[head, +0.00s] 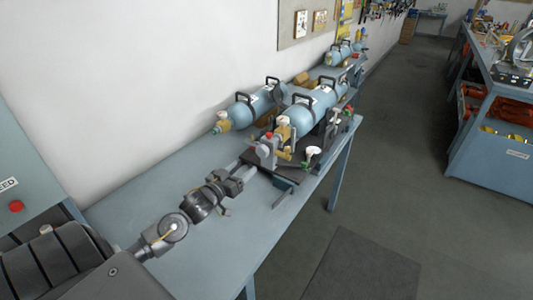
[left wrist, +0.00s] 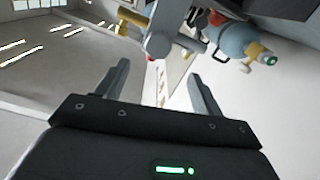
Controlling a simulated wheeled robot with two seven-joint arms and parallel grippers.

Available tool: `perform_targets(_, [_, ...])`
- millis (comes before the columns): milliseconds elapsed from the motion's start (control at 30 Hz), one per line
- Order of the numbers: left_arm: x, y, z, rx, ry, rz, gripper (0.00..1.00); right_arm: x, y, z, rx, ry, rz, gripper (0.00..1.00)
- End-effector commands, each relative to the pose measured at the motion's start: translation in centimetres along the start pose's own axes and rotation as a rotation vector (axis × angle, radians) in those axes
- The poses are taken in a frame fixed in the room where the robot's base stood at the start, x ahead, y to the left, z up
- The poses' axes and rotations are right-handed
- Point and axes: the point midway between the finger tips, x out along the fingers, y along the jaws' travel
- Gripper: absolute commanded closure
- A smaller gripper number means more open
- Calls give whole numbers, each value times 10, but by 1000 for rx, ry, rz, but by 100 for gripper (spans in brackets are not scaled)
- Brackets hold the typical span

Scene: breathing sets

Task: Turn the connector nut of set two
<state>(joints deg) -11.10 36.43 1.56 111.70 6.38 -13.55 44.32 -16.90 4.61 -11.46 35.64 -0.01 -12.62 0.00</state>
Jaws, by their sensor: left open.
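The nearest breathing set on the bench has a blue cylinder (head: 308,115) with a black handle, lying on a dark stand. At its near end is a brass-coloured valve fitting (head: 283,130) with a pale knob, beside a grey block with a red knob (head: 268,136). I cannot tell which set is two, and the connector nut is too small to pick out. My left gripper (head: 250,167) is open and empty, just short of the grey block. In the left wrist view a grey round-ended part (left wrist: 159,45) and a brass part (left wrist: 132,19) lie beyond the open fingers.
Another blue cylinder (head: 247,109) lies behind, nearer the wall; one more set (head: 340,52) stands farther along. A workbench with red items (head: 490,100) stands across the aisle at right.

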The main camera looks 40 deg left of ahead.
Motion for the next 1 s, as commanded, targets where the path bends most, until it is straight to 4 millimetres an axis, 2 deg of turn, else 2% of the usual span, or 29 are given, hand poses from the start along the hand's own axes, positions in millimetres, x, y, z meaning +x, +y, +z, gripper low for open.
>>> perform_targets(167, [29, 3, -4, 0, 2, 4, 33, -9, -4, -5, 2, 6, -4, 60])
perform_targets(500, [88, 3, -2, 1, 1, 3, 33, -23, -5, 4, 1, -8, -6, 60])
perform_targets(700, [103, 3, -1, 1, 0, 4, 33, -26, -2, 5, 0, -10, -3, 60])
perform_targets(1000, [105, 3, 0, 1, 0, 4, 33, -25, 1, 4, -1, -9, 1, 60])
